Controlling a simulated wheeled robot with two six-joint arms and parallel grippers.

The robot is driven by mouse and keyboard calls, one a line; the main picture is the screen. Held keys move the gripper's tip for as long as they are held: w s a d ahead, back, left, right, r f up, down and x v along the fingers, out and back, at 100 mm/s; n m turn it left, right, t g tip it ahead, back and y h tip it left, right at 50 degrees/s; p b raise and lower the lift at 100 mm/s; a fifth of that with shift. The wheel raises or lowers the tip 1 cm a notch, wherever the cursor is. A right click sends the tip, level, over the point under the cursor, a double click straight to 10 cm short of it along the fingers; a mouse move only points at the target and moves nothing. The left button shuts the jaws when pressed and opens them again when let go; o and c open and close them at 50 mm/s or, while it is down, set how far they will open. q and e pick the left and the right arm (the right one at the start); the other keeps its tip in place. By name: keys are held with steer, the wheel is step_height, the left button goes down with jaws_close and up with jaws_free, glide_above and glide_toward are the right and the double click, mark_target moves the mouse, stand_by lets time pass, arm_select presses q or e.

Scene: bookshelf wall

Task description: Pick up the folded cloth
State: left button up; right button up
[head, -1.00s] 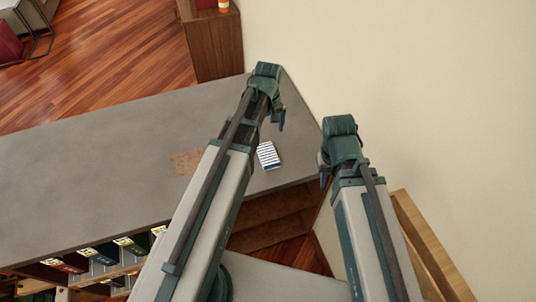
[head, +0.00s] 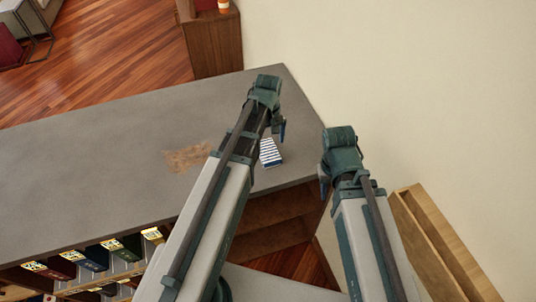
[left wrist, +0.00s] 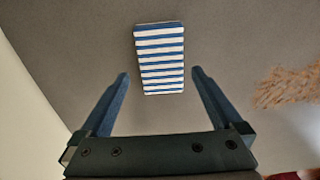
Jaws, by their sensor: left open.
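The folded cloth (head: 270,153) is a small rectangle with blue and white stripes, lying flat on the grey counter top (head: 90,150) near its right end. In the head view my left arm hides part of its left side. My left gripper (head: 282,131) is above the counter, close to the cloth. In the left wrist view the cloth (left wrist: 160,58) lies ahead, lined up with the gap between the two open blue fingers (left wrist: 161,73); nothing is held. My right gripper (head: 323,184) hangs right of the counter by the wall, its fingers mostly hidden.
A brown, rough-looking patch (head: 188,157) lies on the counter left of the cloth. Shelves with several books (head: 90,258) run along the near side. A pale wall (head: 420,90) closes off the right, with a wooden piece (head: 440,240) below it. The left counter is clear.

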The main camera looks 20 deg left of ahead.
mark_target(268, 150)
arm_select(q)
step_height(268, 150, down, 5)
steer(key=b, duration=0.4)
steer(key=shift+s+r, duration=0.15)
steer(key=shift+r, duration=0.1)
steer(key=shift+c, duration=0.3)
